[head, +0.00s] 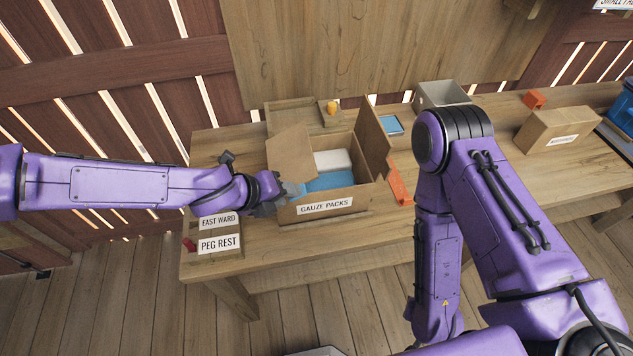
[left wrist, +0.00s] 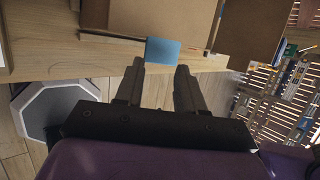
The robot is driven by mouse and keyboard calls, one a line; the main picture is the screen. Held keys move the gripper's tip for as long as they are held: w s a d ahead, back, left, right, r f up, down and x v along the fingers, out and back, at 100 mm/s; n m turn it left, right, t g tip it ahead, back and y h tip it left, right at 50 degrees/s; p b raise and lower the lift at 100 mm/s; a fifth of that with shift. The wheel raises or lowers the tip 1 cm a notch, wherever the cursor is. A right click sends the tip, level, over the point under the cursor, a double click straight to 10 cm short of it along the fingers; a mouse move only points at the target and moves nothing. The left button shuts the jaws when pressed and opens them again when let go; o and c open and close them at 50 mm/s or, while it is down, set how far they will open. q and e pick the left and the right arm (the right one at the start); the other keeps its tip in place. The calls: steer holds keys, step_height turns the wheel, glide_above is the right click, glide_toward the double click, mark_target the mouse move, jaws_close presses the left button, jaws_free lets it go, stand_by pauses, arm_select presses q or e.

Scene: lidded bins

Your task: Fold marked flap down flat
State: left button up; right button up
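An open cardboard box (head: 290,213) labelled "GAUZE PACKS" stands on the wooden table, with a blue pack (head: 330,181) and a white pack (head: 333,160) inside. One flap (head: 290,150) stands up at its left and another (head: 374,140) at its right. A blue patch (head: 294,189) shows at the box's left front, by my left gripper (head: 280,196). In the left wrist view the blue patch (left wrist: 163,50) lies just beyond and between the parted fingertips (left wrist: 160,66); contact cannot be told. My right gripper is out of view; only its arm shows.
Signs reading "EAST WARD" (head: 218,221) and "PEG REST" (head: 219,244) stand left of the box. An orange item (head: 399,186) lies close to its right. A wooden tray (head: 290,117), grey bin (head: 440,94) and closed carton (head: 555,131) stand further back or right.

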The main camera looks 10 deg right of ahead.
arm_select(q)
steer(key=s+r+p, duration=0.3)
steer(key=r, duration=0.2)
steer(key=shift+s+a, duration=0.15)
steer(key=shift+a, duration=0.25)
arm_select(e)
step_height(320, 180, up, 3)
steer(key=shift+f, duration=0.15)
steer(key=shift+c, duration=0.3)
